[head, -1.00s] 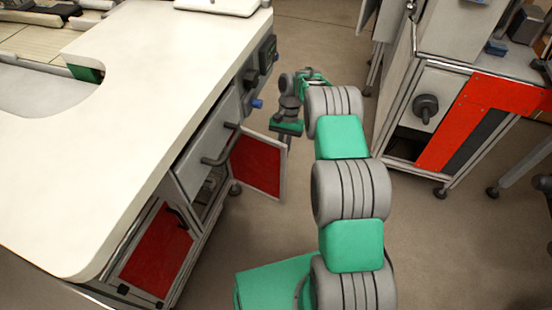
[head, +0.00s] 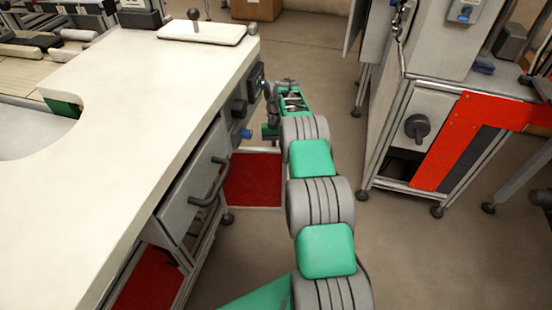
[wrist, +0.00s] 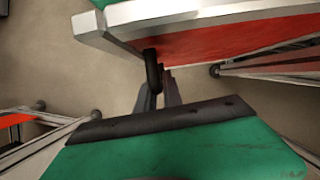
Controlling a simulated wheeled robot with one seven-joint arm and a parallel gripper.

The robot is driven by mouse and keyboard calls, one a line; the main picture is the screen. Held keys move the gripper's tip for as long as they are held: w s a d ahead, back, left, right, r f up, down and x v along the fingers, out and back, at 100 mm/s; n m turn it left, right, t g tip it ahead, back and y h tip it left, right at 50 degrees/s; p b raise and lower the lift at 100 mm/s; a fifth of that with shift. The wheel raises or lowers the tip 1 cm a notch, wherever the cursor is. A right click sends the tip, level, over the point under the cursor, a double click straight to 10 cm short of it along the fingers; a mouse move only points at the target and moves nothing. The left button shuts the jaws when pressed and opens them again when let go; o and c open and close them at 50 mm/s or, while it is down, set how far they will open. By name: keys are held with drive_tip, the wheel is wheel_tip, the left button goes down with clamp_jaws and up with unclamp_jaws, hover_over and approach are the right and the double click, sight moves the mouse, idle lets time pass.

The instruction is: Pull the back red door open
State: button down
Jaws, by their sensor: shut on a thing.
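The back red door (head: 253,181) has a red panel in a light metal frame and stands swung out from the white-topped cabinet. In the wrist view the door (wrist: 235,42) spans the upper right, seen from close by along its edge. Its dark handle (wrist: 153,72) sticks out from the door's face. My gripper (wrist: 161,92) is shut on this handle, its narrow fingers partly hidden below the door. In the head view my arm reaches to the door's far side, and the fingertips and handle are hidden there.
The front red door (head: 150,282) sits below the cabinet's near end. A grey drawer (head: 195,180) with a curved handle is above it. A second machine (head: 408,125) with a red panel stands to the right. Open floor (head: 420,255) lies between and in front.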

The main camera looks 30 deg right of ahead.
drive_tip(key=c, duration=1.5)
unclamp_jaws()
